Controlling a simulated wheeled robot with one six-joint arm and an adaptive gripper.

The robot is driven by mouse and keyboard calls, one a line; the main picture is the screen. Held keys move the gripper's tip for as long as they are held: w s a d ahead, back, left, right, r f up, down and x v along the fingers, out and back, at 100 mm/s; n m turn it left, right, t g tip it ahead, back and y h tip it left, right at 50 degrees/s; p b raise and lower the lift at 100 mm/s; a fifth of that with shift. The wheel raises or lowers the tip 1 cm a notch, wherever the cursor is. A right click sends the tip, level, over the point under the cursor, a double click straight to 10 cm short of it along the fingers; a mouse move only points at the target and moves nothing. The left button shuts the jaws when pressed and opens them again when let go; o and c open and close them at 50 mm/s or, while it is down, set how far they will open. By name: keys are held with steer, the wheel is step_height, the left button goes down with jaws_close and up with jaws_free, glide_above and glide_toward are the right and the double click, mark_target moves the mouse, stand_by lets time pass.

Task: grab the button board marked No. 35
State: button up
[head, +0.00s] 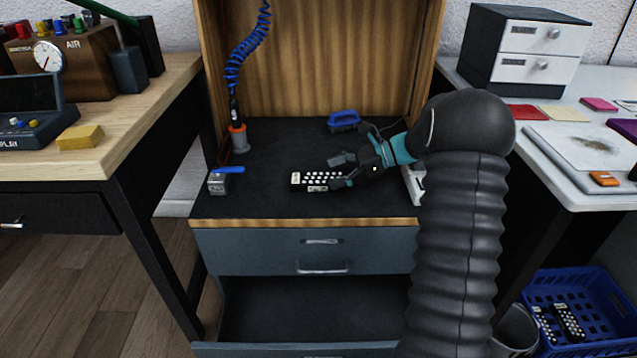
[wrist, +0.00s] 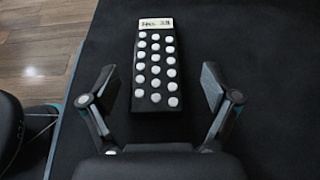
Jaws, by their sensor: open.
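A black button board (head: 308,181) with rows of white buttons lies flat on the dark bench top, near its front edge. It also shows in the wrist view (wrist: 154,75), where its white end label reads "No. 3" and a last digit too blurred to be sure of. My gripper (head: 342,172) is open and empty, low over the board's right end in the head view. In the wrist view my gripper (wrist: 157,78) has one finger on each side of the board, with gaps on both sides. The label end points away from my gripper.
A grey block with a blue lever (head: 220,182) stands left of the board. A coiled blue hose (head: 240,60) hangs at the back left. A blue basket (head: 590,290) on the floor at right holds similar boards. A drawer below stands open.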

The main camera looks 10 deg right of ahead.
mark_target(317, 178)
steer(key=x, duration=0.4)
steer(key=shift+s+a, duration=0.15)
steer(key=shift+a, duration=0.3)
steer(key=c, duration=1.4)
